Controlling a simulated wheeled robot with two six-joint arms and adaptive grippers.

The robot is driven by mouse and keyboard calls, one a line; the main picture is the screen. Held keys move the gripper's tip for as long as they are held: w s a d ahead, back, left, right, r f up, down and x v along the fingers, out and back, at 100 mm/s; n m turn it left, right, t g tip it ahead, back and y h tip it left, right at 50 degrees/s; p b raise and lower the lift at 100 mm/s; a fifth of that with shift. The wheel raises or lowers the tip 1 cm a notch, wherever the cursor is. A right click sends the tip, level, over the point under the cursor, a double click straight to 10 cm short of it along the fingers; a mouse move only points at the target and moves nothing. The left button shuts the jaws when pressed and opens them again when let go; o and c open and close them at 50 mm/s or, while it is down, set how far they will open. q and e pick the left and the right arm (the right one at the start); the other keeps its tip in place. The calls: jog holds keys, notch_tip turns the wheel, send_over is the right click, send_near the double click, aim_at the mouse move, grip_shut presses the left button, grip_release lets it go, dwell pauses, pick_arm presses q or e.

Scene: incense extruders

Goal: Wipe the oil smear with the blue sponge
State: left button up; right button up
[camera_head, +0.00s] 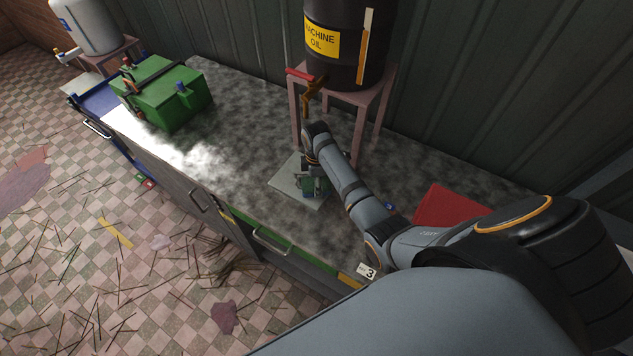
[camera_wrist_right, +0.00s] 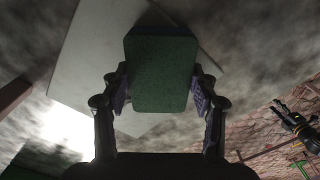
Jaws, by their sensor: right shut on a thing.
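My right gripper (camera_head: 315,183) is over a pale square plate (camera_head: 284,181) on the grey worktop, in front of the stand with the oil drum. In the right wrist view the right gripper (camera_wrist_right: 161,92) is shut on the sponge (camera_wrist_right: 160,76), with a finger at each side. The sponge shows a dark green face and a blue edge at its far end. The pale plate (camera_wrist_right: 85,55) lies beneath it; I cannot tell if the sponge touches it. I see no clear oil smear; the sponge and gripper hide part of the plate. My left gripper is not in view.
A black machine oil drum (camera_head: 345,65) with a tap stands on a pinkish stand (camera_head: 376,120) behind the plate. A green machine (camera_head: 165,97) stands at the worktop's left end. A red flat item (camera_head: 450,206) lies at right, partly behind my arm. The worktop's middle left is clear.

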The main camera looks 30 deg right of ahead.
aim_at(307, 179)
jog(key=shift+w+a+b, duration=0.35)
jog(key=shift+w+a, duration=0.1)
jog(key=shift+w, duration=0.3)
jog(key=shift+w+a+b, duration=0.3)
jog(key=shift+w+a, duration=0.1)
jog(key=shift+w, duration=0.35)
jog(key=shift+r, duration=0.1)
